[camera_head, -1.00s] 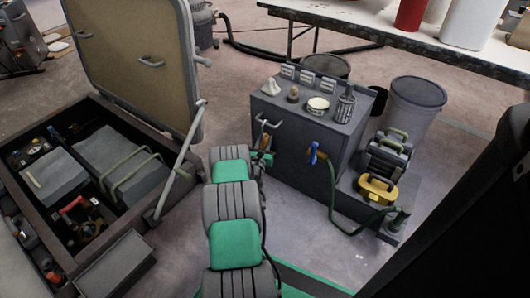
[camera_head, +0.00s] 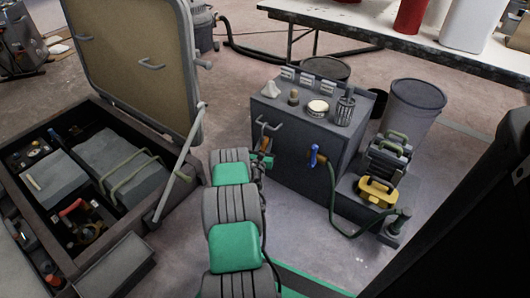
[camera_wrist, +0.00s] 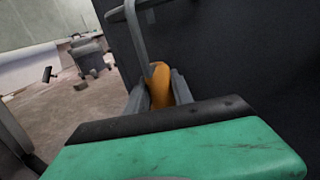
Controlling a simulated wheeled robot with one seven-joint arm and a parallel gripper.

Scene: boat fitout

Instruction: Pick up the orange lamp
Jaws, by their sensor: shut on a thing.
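The orange lamp (camera_wrist: 160,86) shows in the wrist view as a rounded orange body between the two grey fingers of my gripper (camera_wrist: 158,92). My gripper is shut on it. A bent grey bar (camera_wrist: 139,38) reaches down to the top of the lamp; I cannot tell whether they are joined. In the head view the lamp (camera_head: 267,145) is a small orange patch by the left side of the dark grey cabinet (camera_head: 305,150), below the bent grey bar. My arm hides much of my gripper (camera_head: 262,156) there. The lamp's lower part is hidden.
A blue-handled nozzle (camera_head: 314,155) with a green hose is on the cabinet front. A yellow case (camera_head: 376,190) sits on the low ledge to the right. An open hatch (camera_head: 135,60) and tool bin (camera_head: 100,255) are left. Floor before the cabinet is clear.

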